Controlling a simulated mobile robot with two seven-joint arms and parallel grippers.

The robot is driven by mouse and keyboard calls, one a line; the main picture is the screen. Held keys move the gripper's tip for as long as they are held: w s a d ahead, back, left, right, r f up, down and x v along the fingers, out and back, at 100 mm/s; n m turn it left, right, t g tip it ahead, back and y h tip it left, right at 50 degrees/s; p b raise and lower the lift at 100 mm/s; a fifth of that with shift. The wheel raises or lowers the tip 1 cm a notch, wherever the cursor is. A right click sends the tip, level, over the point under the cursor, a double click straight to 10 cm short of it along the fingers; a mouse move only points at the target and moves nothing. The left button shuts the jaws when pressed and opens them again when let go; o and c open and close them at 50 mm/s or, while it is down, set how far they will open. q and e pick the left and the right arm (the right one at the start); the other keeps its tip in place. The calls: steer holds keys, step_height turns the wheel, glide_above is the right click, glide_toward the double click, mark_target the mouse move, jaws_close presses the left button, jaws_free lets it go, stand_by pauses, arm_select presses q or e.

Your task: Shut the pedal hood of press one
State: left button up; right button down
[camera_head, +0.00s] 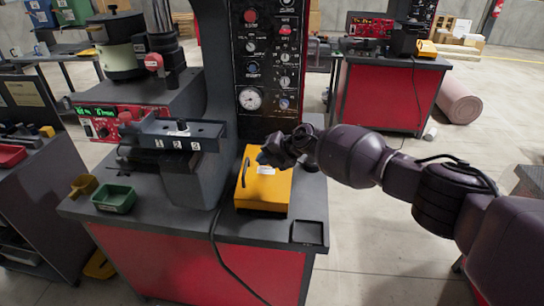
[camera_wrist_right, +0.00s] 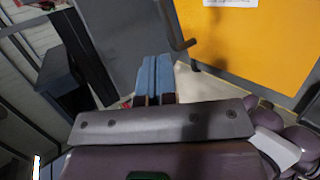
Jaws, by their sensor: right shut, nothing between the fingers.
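The yellow pedal hood (camera_head: 266,190) sits on the dark worktop of the near press (camera_head: 266,60), right of its grey base. It has a black bar handle (camera_head: 245,172) on its left part and a white label. I cannot tell whether it is fully down. My right gripper (camera_head: 267,158) is over the hood's far edge in the head view. In the right wrist view its blue fingertips (camera_wrist_right: 153,62) are together and empty, left of the hood (camera_wrist_right: 250,35) and its handle (camera_wrist_right: 180,25). I cannot tell whether they touch it. My left gripper is not in view.
A green bin (camera_head: 114,198) and a yellow scoop (camera_head: 84,185) lie on the worktop's left. A black cable (camera_head: 215,245) hangs over its front edge. A small black tray (camera_head: 307,233) is at the front right corner. Another red-sided bench (camera_head: 385,95) stands behind.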

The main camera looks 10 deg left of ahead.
mark_target(244, 173)
steer(key=a+h, duration=0.1)
steer(key=a+f+h, duration=0.1)
steer(key=shift+a+h, duration=0.15)
steer(key=shift+h, duration=0.15)
steer(key=shift+a+f, duration=0.2)
steer(key=shift+a+f+b, duration=1.1)
steer(key=shift+a+b, duration=0.05)
steer(key=shift+a, duration=0.1)
steer(key=shift+a+f, duration=0.2)
steer(key=shift+a, duration=0.1)
steer(key=shift+s+b, duration=0.15)
steer(key=shift+b, duration=0.25)
steer(key=shift+s+a+f, duration=0.1)
steer(key=shift+a, duration=0.05)
